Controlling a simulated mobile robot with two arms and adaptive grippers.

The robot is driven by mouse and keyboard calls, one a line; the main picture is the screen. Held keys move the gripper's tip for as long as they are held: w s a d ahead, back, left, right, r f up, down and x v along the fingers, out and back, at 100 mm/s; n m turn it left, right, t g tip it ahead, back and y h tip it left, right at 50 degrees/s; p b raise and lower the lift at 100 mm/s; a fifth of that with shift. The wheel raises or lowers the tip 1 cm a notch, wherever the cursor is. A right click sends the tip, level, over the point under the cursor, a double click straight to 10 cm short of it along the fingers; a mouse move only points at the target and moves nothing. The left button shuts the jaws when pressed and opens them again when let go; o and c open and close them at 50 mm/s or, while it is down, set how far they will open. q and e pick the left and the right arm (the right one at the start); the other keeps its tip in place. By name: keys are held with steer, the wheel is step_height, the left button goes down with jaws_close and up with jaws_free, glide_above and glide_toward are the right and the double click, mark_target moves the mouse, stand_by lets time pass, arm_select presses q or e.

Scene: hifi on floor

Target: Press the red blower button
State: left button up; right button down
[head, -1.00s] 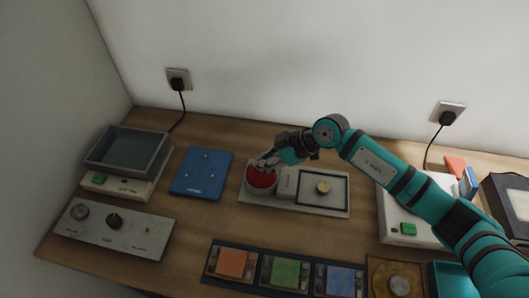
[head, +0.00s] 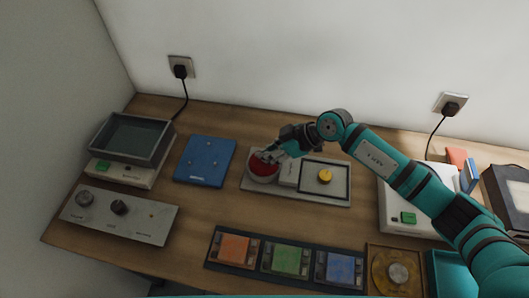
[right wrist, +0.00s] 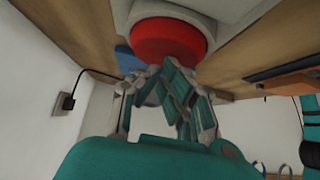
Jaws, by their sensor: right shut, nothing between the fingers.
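The red button (head: 263,170) is a round domed button in a pale ring at the left end of a grey plate (head: 300,196) on the wooden table. My right gripper (head: 267,156) is shut and empty, with its fingertips at the upper edge of the button. In the right wrist view the red button (right wrist: 168,40) is large, and the closed fingertips (right wrist: 172,66) appear to meet its edge; I cannot tell how firmly they touch. The fingers hide part of the button in the head view. My left gripper is not in view.
On the same plate, a yellow knob (head: 325,176) sits in a black frame. A blue pad (head: 205,161) and a knob panel (head: 118,214) lie left. Coloured tiles (head: 288,259) lie in front. A white device with a green button (head: 408,218) stands right, under my arm.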

steer(key=v, duration=1.1)
steer(key=shift+r, duration=0.1)
stand_by(0.6)
